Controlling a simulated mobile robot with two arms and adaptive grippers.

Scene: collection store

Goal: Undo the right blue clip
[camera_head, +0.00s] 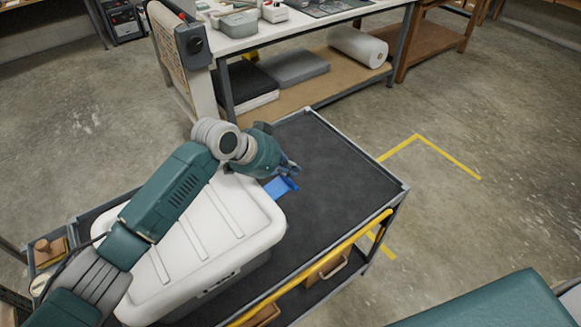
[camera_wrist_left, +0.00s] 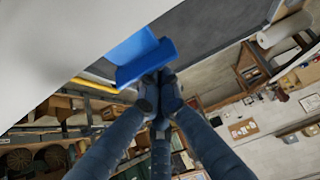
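A white lidded box (camera_head: 205,235) stands on the cart's dark top. A blue clip (camera_head: 278,187) sticks out from the box's right end, tilted away from the wall. The clip (camera_wrist_left: 145,57) is large in the left wrist view, with its lip close to the fingertips. My left gripper (camera_head: 292,170) is at the clip's outer end. In the left wrist view, its fingers (camera_wrist_left: 158,92) come together just below the lip, with nothing seen between them. Whether they touch the clip is unclear. The box's other end is hidden behind my left arm. My right gripper is not in view.
The cart top (camera_head: 335,165) is bare right of the box. A yellow bar (camera_head: 310,270) runs along the cart's near side. A workbench (camera_head: 290,35) with items on top and foam below stands behind. Yellow tape (camera_head: 450,155) marks the floor to the right.

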